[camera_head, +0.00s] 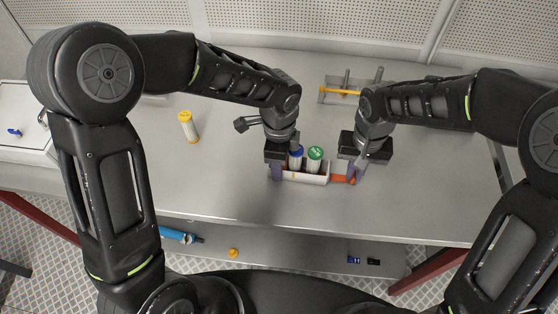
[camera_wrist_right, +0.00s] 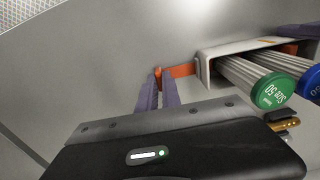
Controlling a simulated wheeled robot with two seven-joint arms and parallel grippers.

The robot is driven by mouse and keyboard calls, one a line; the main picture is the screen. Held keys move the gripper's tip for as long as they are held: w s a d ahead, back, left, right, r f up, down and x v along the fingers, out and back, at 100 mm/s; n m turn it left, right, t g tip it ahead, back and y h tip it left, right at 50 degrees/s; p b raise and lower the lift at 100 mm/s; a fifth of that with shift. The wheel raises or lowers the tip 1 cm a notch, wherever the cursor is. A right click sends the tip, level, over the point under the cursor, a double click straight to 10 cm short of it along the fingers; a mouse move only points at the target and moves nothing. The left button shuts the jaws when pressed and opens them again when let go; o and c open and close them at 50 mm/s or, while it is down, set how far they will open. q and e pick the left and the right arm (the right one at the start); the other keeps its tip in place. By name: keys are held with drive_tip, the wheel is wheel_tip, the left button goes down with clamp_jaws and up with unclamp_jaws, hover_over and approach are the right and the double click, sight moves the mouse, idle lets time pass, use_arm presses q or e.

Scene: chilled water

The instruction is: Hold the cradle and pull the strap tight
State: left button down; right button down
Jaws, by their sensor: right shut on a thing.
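A white cradle (camera_head: 307,179) stands on the steel table and holds a green-capped tube (camera_head: 315,158) and a blue-capped tube (camera_head: 296,160). An orange strap (camera_head: 338,178) sticks out from its right end. My right gripper (camera_head: 353,175) is shut on the strap, a little right of the cradle. In the right wrist view the strap (camera_wrist_right: 182,71) runs from the cradle (camera_wrist_right: 205,67) to between the purple fingers (camera_wrist_right: 160,88). My left gripper (camera_head: 276,172) is at the cradle's left end; its finger gap is hidden.
A yellow-and-white bottle (camera_head: 188,127) stands at the left of the table. A grey rack (camera_head: 340,85) with a yellow item is behind my right arm. A blue tool (camera_head: 180,236) lies on the lower shelf. The table's front edge is close to the cradle.

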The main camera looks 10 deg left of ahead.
drive_tip(key=shift+d, duration=1.2)
drive_tip(key=c, duration=1.7)
unclamp_jaws()
wheel_tip(320, 180, up, 6)
use_arm(q)
drive_tip(key=c, duration=0.6)
unclamp_jaws()
